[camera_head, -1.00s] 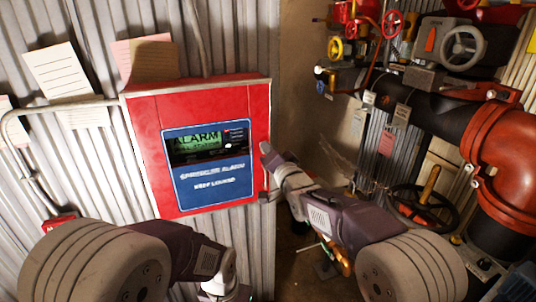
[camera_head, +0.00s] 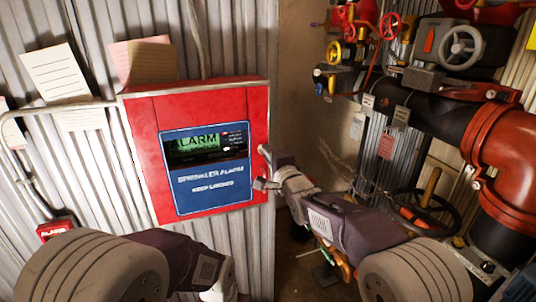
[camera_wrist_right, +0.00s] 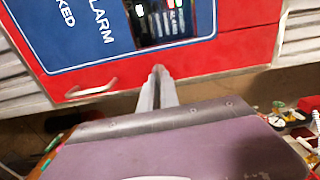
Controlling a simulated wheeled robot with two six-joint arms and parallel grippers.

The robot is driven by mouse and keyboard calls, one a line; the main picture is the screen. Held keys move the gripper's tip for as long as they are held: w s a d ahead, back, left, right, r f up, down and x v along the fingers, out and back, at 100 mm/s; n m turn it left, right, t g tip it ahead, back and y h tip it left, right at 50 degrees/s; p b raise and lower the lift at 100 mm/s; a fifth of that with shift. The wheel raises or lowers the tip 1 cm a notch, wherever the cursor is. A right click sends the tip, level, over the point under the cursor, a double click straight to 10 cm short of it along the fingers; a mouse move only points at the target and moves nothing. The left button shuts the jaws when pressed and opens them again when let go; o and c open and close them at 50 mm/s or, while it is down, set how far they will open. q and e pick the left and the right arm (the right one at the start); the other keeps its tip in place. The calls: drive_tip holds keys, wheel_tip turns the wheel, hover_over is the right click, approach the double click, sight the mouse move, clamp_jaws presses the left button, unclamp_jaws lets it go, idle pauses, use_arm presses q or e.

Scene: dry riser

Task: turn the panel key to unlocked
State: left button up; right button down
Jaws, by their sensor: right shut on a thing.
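The red alarm panel (camera_head: 208,100) is on the corrugated wall, with a blue label and a lit green display reading ALARM (camera_head: 197,142). It also fills the top of the right wrist view (camera_wrist_right: 200,63). My right gripper (camera_head: 265,151) is at the panel's right edge; in the right wrist view its fingers (camera_wrist_right: 158,72) are close together, their tips over the red border. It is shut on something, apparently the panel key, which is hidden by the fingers. A pale handle (camera_wrist_right: 92,90) is on the same panel edge. My left gripper is out of view below the picture.
Red and black pipework (camera_head: 500,150) with valve wheels (camera_head: 462,46) is at the right. A grey conduit (camera_head: 60,107) and paper notes (camera_head: 62,75) are left of the panel. A small red box (camera_head: 55,229) is lower left.

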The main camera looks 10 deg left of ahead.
idle(0.4)
drive_tip(key=c, duration=1.6)
unclamp_jaws()
drive_tip(key=b+v, duration=0.2)
drive_tip(key=v, duration=0.7)
